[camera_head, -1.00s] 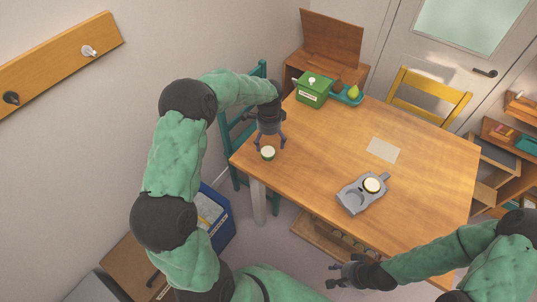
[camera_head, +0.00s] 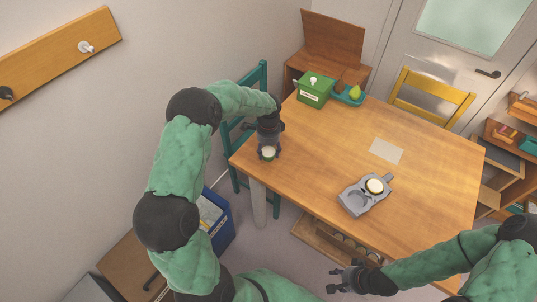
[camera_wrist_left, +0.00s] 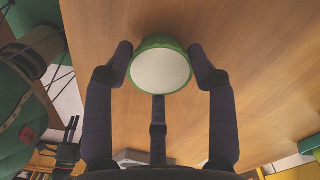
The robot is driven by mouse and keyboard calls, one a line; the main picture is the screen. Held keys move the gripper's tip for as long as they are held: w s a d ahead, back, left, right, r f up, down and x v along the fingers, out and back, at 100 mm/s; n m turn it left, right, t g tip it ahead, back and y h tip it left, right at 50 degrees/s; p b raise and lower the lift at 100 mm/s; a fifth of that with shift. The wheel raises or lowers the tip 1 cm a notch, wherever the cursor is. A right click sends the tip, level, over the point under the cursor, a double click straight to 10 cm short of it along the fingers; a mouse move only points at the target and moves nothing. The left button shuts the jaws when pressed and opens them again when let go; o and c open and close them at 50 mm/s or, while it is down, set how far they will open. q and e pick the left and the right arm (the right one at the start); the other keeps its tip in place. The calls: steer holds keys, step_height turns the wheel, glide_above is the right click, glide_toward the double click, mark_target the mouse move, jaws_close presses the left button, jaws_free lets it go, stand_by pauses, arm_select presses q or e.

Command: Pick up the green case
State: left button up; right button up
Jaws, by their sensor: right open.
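The green case (camera_head: 269,153) is a small round case with a pale top, near the left corner of the wooden table (camera_head: 320,140). It also shows in the left wrist view (camera_wrist_left: 160,70), between the fingertips. My left gripper (camera_head: 269,150) is over it from above, its three fingers drawn in around its sides and seeming to touch it. The case seems to rest at table level. My right gripper (camera_head: 343,277) is open and empty, off the table's front edge at the lower right.
A grey holder (camera_head: 355,203) with a round pale-topped case (camera_head: 374,186) lies on the table. A green box (camera_head: 314,90) and a teal tray (camera_head: 344,98) with a pear stand at the back. A pale sheet (camera_head: 386,150) lies at right. Mid-table is clear.

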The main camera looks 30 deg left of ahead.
mark_target(269, 152)
stand_by(0.4)
arm_select(q)
steer(key=shift+r, duration=0.6)
step_height(269, 152, up, 2)
steer(key=shift+r+p, duration=0.15)
steer(key=shift+p, duration=0.45)
steer(key=s+d+r+p, duration=0.4)
steer(key=s+r, duration=0.6)
steer(key=s, duration=0.3)
steer(key=shift+w+d+f, duration=1)
steer(key=shift+w+d, duration=0.9)
steer(key=shift+d, duration=3.45)
steer(key=shift+w+d+f, duration=1)
steer(key=shift+w+d, duration=0.85)
steer(key=shift+d, duration=3.55)
steer(key=shift+w+d+f, duration=1)
steer(key=shift+w+d, duration=0.9)
steer(key=shift+d, duration=3.45)
